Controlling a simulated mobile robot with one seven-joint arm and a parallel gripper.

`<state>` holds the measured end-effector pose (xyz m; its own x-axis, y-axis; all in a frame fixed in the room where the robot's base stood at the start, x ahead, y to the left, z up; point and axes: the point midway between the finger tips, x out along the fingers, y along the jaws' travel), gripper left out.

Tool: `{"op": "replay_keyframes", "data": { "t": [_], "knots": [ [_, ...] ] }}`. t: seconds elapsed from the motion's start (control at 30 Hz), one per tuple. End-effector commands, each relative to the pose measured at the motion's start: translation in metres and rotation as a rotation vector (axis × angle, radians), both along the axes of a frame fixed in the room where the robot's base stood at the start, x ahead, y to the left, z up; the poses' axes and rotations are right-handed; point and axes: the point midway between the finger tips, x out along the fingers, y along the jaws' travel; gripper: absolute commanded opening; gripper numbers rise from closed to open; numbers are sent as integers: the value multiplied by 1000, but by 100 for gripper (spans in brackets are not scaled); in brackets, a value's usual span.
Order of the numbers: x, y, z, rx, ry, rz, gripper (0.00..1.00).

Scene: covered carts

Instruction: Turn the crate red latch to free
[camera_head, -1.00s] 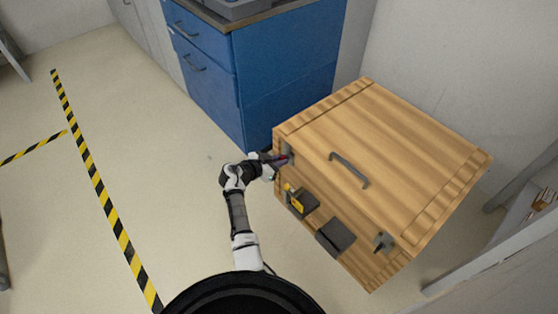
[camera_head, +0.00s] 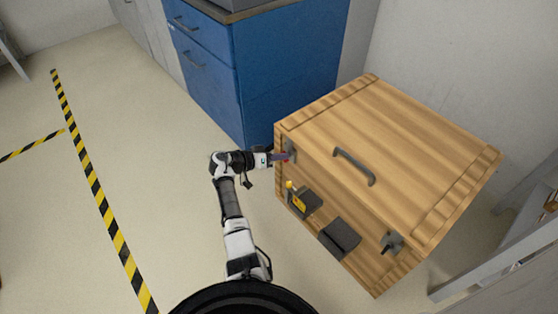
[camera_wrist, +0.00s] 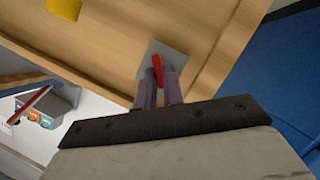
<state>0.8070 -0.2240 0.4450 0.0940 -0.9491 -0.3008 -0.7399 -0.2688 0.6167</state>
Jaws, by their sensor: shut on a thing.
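The wooden crate (camera_head: 400,150) stands on the floor to the right. Its red latch (camera_wrist: 158,68) sits on a light grey plate (camera_wrist: 180,62) near a corner of the crate's face in the wrist view. My gripper (camera_wrist: 158,82) is shut on the red latch, with one finger on each side of it. In the head view my gripper (camera_head: 284,158) reaches the crate's far-left front corner and mostly hides the latch. The latch's far end is partly hidden between my fingers.
A yellow part (camera_head: 297,198) and dark blocks (camera_head: 339,236) jut from the crate's front. A grey latch (camera_head: 391,242) is at its near corner. A handle (camera_head: 355,167) is on top. A blue cabinet (camera_head: 285,75) stands behind. The floor (camera_head: 130,150) at left is clear.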

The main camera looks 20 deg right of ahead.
Motion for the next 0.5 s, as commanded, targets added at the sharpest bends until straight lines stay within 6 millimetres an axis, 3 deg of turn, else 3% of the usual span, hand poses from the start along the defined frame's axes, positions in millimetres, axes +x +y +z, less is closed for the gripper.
{"op": "replay_keyframes", "data": {
  "t": [0.5],
  "knots": [
    [3,-6,-5,-162,446,-5,0]
  ]
}}
